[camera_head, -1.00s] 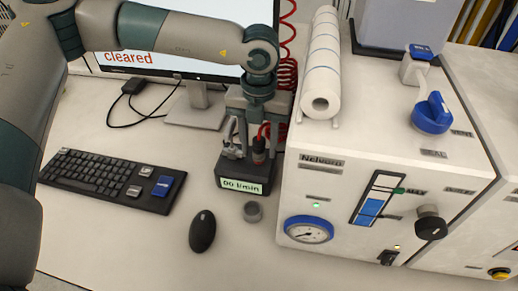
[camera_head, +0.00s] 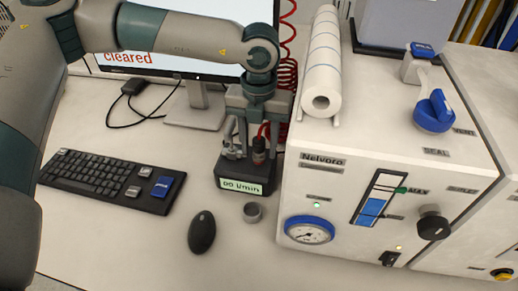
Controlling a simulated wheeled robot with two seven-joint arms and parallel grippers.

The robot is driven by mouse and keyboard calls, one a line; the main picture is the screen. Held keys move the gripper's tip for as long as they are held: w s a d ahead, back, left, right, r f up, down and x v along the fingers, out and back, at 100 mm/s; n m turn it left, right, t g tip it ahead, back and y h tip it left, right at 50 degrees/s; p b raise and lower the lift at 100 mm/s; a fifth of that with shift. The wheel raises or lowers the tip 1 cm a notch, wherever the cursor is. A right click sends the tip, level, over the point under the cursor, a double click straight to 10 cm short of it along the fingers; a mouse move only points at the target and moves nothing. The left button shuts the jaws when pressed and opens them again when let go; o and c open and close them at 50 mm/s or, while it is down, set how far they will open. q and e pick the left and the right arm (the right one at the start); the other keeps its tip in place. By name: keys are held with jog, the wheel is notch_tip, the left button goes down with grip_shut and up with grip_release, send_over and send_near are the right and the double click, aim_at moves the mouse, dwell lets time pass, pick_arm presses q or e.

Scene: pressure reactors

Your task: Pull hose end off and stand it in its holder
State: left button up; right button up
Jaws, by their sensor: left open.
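My left gripper (camera_head: 258,126) comes down from above with its fingers apart. It is over a dark flow meter block (camera_head: 246,182) whose lit display reads 00 l/min. A hose end with a dark body and a red part (camera_head: 259,150) stands upright on the block, between or just below the fingers. I cannot tell whether they touch it. A coiled red hose (camera_head: 290,48) hangs behind the gripper. My right gripper is out of view.
A white reactor cabinet (camera_head: 390,190) stands close on the right, with a gauge (camera_head: 309,230), knobs and a paper roll (camera_head: 322,70) on top. A monitor stand (camera_head: 203,105) is behind left. A keyboard (camera_head: 105,180) and mouse (camera_head: 202,232) lie on the desk.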

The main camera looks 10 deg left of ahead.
aim_at(259, 139)
pick_arm(q)
jog(key=shift+b, duration=0.7)
dwell(0.7)
jog(key=shift+c, duration=0.7)
grip_shut()
jog(key=shift+r, duration=0.2)
jog(key=shift+r+p, duration=0.9)
jog(key=shift+r, duration=1.9)
